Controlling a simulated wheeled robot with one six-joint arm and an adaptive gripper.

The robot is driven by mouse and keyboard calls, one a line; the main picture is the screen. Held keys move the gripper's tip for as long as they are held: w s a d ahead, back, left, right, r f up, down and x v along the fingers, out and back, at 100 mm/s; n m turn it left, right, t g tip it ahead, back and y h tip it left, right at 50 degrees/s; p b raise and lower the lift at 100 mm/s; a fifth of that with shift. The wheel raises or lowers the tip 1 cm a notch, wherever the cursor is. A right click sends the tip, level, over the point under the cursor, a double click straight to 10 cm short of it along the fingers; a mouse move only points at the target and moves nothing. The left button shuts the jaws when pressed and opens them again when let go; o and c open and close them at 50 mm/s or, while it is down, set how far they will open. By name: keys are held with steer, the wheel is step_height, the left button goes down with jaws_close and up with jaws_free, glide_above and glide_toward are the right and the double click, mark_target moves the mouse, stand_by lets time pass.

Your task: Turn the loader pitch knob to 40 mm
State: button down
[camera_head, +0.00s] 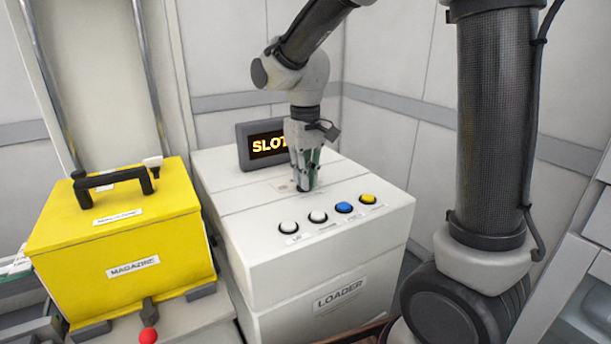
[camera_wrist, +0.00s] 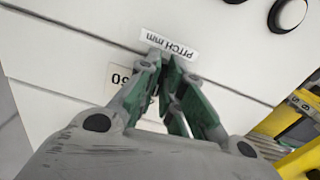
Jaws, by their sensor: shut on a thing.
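The white loader (camera_head: 315,255) stands in the middle of the head view, with a "LOADER" label on its front. My gripper (camera_head: 304,186) points down onto the loader's top, behind the row of buttons. In the wrist view the fingertips of my gripper (camera_wrist: 166,70) are closed in beside an upside-down "PITCH mm" label (camera_wrist: 170,45). My gripper is shut on the pitch knob, which the green-padded fingers hide. A pale scale plate (camera_wrist: 118,78) with partly covered digits shows left of the fingers. The knob's pointer and setting cannot be read.
A display (camera_head: 262,145) behind the gripper shows "SLOT", partly covered by my arm. White, blue (camera_head: 344,207) and yellow (camera_head: 367,199) buttons line the loader's front top edge. A yellow magazine (camera_head: 120,235) with a black handle stands to the left.

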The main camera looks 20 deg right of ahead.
steer(key=shift+m, duration=0.6)
steer(key=c, duration=1.6)
jaws_free()
steer(key=shift+o, duration=0.2)
step_height(320, 180, up, 12)
